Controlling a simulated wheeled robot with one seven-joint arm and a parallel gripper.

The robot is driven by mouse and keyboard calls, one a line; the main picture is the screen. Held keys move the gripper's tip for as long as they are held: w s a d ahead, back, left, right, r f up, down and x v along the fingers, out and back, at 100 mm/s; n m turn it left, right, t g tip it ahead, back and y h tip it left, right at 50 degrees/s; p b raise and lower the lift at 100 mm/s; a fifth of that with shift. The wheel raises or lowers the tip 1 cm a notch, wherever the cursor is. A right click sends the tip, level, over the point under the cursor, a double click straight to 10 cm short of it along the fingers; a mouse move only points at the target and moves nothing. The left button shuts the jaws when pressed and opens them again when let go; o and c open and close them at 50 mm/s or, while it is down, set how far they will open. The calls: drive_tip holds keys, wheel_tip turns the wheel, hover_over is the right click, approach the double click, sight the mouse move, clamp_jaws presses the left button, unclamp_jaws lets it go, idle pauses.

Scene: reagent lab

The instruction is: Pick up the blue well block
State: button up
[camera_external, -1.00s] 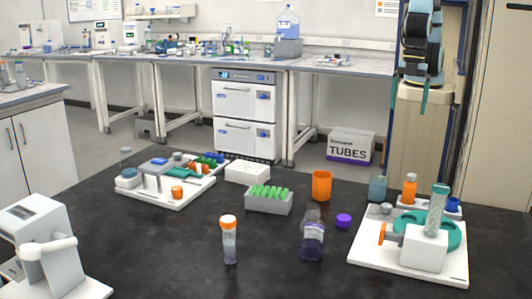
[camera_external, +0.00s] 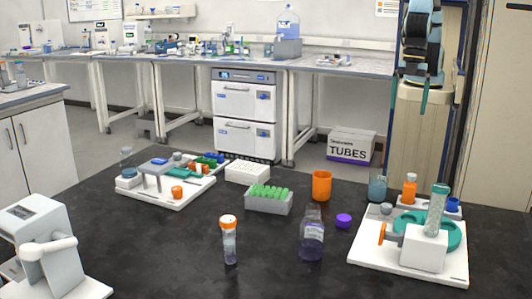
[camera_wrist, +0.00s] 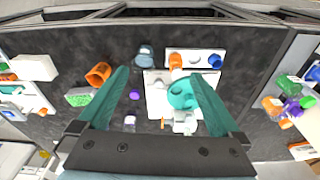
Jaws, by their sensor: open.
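I cannot tell for sure which thing is the blue well block. Two blue pieces show on the white board at the left of the dark table: a small flat blue piece (camera_external: 160,161) on a grey raised stand, and another blue piece (camera_external: 216,157) at the back right corner. A round blue piece (camera_external: 453,204) stands on the right-hand white rack; it also shows in the wrist view (camera_wrist: 215,61). My gripper (camera_external: 413,98) hangs high at the upper right, above and behind the table. Its teal fingers in the wrist view (camera_wrist: 158,78) are spread wide, with nothing held.
A grey rack of green tubes (camera_external: 268,200), an orange cup (camera_external: 321,185), an orange-capped tube (camera_external: 229,240), a bottle (camera_external: 311,238) and a purple cap (camera_external: 343,220) stand mid-table. A white board with teal equipment (camera_external: 385,256) is at right.

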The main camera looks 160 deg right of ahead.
wheel_tip(320, 180, up, 5)
drive_tip(key=w+d+f+n+t+y+b, duration=0.1)
drive_tip(key=w+d+f+b, duration=0.2)
drive_tip(key=w+d+b, duration=0.5)
drive_tip(key=w+d+f+y+b, duration=0.1)
drive_tip(key=w+d+f+b, duration=0.15)
drive_tip(key=w+d, duration=0.6)
drive_tip(key=w+d+t+y+b, duration=0.15)
drive_tip(key=d+b, duration=0.25)
drive_tip(key=d, duration=0.5)
drive_tip(key=w+d+t+b, duration=0.2)
drive_tip(key=w+d+b, duration=0.15)
drive_tip(key=d, duration=0.55)
drive_tip(key=s+d+r+t+h+b, duration=0.1)
drive_tip(key=s+d+r+t+b, duration=0.15)
drive_tip(key=s+d, duration=0.45)
drive_tip(key=s+d+r+t+b, duration=0.1)
drive_tip(key=s+d+t+b, duration=0.15)
drive_tip(key=d, duration=0.85)
drive_tip(key=s+d+r+t+h+b, duration=0.1)
drive_tip(key=s+d+b, duration=0.1)
drive_tip(key=s+d, duration=0.5)
drive_tip(key=s+d+t+h+b, duration=0.15)
drive_tip(key=s+d, duration=0.25)
drive_tip(key=s, duration=0.5)
approach(214, 154)
drive_tip(key=p+x, duration=0.3)
drive_tip(key=x, duration=0.7)
drive_tip(key=shift+s+f, duration=0.1)
drive_tip(key=shift+f, duration=0.1)
